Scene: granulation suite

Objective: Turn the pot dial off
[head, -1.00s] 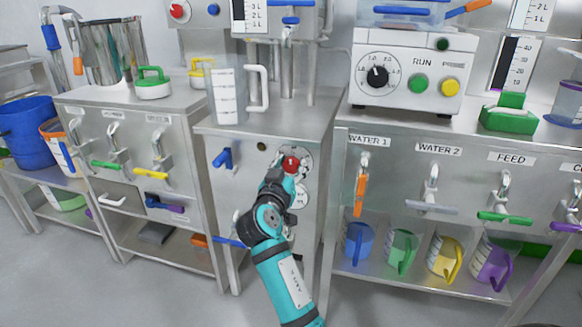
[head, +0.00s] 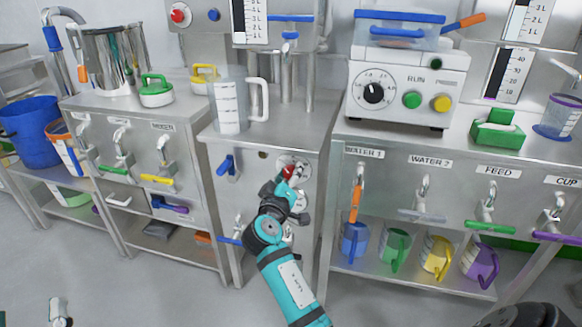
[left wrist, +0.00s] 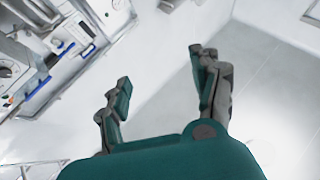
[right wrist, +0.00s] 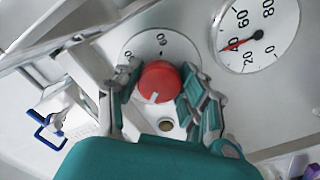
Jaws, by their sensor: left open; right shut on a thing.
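The pot dial is a red round knob (head: 288,172) on the steel front of the middle cabinet. In the right wrist view the knob (right wrist: 158,84) has a white mark on its lower edge and a printed scale, including 60, around it. My right gripper (right wrist: 160,80) is shut on it, with one finger on each side. In the head view my right gripper (head: 284,183) partly hides the knob and the scale. My left gripper (left wrist: 161,72) is open and empty, away from the panel; the head view does not clearly show it.
A round gauge (right wrist: 257,32) with a red needle near 40 is beside the dial. A blue-handled valve (head: 226,165) is left of it. A clear jug (head: 229,108) stands on top. The WATER 1 tap's orange handle (head: 355,201) is to the right. The floor in front is grey.

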